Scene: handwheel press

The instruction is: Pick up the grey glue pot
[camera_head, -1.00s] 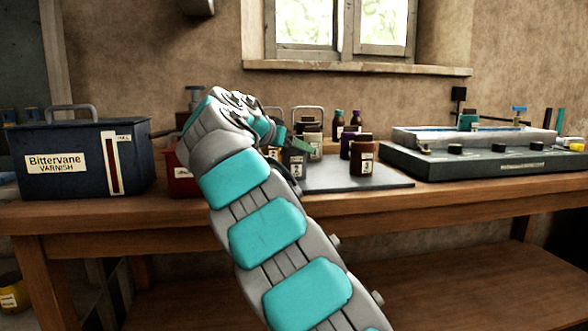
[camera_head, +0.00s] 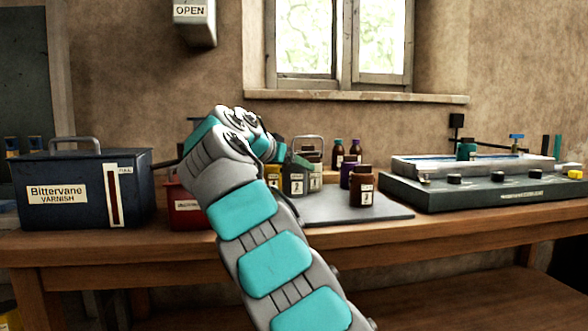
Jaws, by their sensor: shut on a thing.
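The grey glue pot (camera_head: 291,184) is a small dark grey pot with a pale label, in the middle of the view at the left end of the grey board. My gripper (camera_head: 297,163) comes down on it from the upper left and is shut on its top. My wrist hides much of the fingers and the exact contact. The pot looks slightly raised, but I cannot see a clear gap under it.
A metal-handled jar (camera_head: 313,170) stands close behind the pot, a yellow jar (camera_head: 272,176) close to its left. A brown bottle (camera_head: 361,187) stands on the grey board (camera_head: 395,212). A blue varnish case (camera_head: 85,190) and red box (camera_head: 187,207) are left, a dark machine (camera_head: 480,190) right.

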